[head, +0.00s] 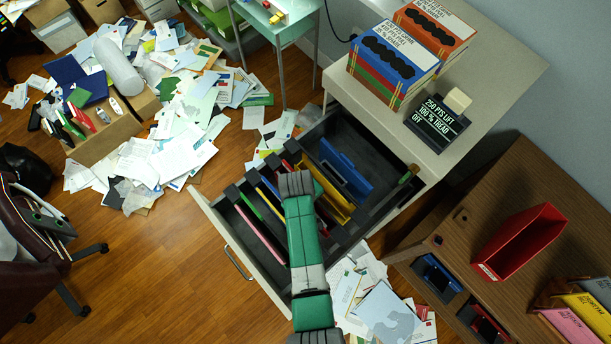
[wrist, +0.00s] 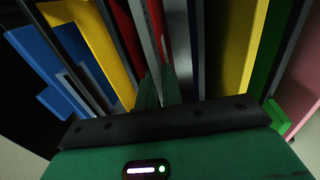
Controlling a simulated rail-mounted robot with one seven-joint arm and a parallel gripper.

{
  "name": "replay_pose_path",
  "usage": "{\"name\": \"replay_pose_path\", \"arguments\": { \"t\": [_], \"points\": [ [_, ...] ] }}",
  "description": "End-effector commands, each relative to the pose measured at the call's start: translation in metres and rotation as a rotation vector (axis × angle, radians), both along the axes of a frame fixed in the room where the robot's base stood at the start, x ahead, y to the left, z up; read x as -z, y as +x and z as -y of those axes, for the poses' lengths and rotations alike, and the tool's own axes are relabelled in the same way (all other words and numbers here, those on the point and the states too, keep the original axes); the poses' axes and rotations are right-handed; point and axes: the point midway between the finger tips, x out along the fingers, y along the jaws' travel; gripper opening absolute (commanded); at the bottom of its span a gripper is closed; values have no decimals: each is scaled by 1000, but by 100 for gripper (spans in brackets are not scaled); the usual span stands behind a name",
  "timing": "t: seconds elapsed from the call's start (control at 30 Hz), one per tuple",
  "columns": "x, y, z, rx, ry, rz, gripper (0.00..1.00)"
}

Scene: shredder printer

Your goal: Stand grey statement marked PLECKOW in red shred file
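The red shred file (head: 517,243) stands open at the top on the wooden cabinet at the right of the head view, with a small pale label low on its front. My gripper (head: 297,184) reaches down into the open drawer among coloured folders. In the wrist view its two green fingertips (wrist: 159,78) are close together, pointing down between upright folders. Thin grey, red and white edges (wrist: 158,32) stand right at the fingertips; I cannot tell whether one is between them. No PLECKOW mark is readable, so I cannot pick out the grey statement.
The drawer (head: 217,221) holds blue, yellow, red, green and pink folders. Boxed paper (head: 392,62) and a dark sign (head: 437,124) stand on the pale cabinet top. Coloured files (head: 585,318) and trays (head: 440,276) are by the wooden cabinet. Loose papers (head: 150,160) cover the floor.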

Motion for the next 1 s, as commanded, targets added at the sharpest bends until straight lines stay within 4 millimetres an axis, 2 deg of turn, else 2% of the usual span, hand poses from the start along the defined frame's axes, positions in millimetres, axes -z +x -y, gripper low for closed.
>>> {"name": "replay_pose_path", "arguments": {
  "t": [0.27, 0.7, 1.0],
  "points": [
    [-2, 0, 0, 0, 0, 0, 0],
    [-21, 0, 0, 0, 0, 0, 0],
    [-22, 0, 0, 0, 0, 0, 0]
  ]
}}
